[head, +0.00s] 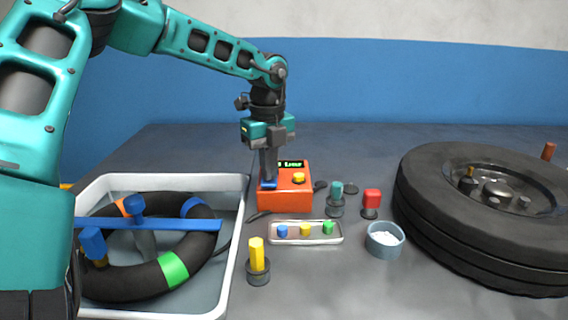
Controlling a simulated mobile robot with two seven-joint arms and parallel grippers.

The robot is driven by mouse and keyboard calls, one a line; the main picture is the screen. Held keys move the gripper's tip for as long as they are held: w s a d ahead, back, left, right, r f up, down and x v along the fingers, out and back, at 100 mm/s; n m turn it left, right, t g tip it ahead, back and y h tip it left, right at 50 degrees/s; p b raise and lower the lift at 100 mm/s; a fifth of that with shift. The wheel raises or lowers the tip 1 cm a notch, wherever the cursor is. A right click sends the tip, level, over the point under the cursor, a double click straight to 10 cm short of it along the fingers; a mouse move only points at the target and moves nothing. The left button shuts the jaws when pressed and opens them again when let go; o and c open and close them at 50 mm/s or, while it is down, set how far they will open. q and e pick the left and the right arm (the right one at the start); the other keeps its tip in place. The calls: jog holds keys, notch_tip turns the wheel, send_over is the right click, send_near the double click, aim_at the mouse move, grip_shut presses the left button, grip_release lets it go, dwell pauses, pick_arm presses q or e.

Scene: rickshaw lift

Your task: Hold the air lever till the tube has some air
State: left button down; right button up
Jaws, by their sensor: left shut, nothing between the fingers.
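An orange air box (285,200) with a dark display and green text stands on the grey table. It has a blue lever (268,185) on its left and a yellow knob (298,178) on its right. My left gripper (268,180) is shut, pointing down, with its fingertips at the blue lever. They look to be touching it. The black tube (115,285) with orange, blue and green bands lies in a white tray (238,215), under a blue bar (180,223). My right gripper is not in view.
A large black tyre (480,255) lies at the right. A small tray (336,238) with blue, yellow and green pegs, a grey cup (385,239) of white stuff, a yellow peg (257,255), a teal peg (336,192) and a red peg (371,198) stand in the middle.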

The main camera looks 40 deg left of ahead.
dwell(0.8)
pick_arm(q)
notch_tip(320, 180, up, 7)
jog(key=p, duration=0.4)
dwell(0.6)
